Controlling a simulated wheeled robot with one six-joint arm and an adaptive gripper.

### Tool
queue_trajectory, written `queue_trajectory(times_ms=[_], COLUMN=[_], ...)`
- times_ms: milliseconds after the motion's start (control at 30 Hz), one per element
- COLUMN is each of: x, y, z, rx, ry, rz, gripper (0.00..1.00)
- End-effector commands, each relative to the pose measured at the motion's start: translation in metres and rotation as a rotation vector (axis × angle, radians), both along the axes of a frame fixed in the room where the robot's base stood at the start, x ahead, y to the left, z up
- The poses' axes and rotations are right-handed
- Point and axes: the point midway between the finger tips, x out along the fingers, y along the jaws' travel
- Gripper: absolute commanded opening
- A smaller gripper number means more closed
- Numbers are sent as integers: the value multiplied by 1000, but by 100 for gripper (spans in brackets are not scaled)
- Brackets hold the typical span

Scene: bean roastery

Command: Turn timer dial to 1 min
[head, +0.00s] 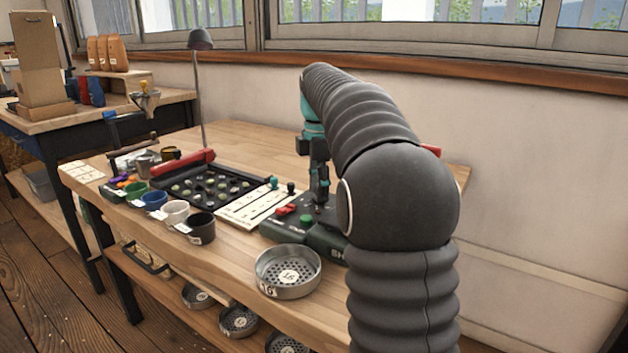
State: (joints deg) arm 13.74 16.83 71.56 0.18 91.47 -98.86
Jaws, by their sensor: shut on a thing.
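My gripper (320,194) points down over a dark green machine (287,230) on the wooden bench, and its fingers are close together at the machine's top. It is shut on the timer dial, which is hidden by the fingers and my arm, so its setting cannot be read. The machine's front shows a green button (306,220) and a red switch (286,210). My arm hides the machine's right part.
A round metal sieve (288,271) sits in front of the machine. A white labelled board (250,207), a black tray of beans (205,187) and several coloured cups stand to the left. A lamp (201,40) rises behind. The bench's back middle is clear.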

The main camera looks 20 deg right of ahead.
Motion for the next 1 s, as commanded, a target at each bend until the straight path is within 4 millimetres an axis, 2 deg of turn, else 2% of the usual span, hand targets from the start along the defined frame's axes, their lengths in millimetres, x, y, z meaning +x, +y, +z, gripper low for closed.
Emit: queue_trajectory(times_ms=[233, 1000], x=[-3, -3], y=[-4, -3], z=[0, -1], rx=[-7, -7], ry=[9, 12], rz=[-129, -131], gripper=[7, 7])
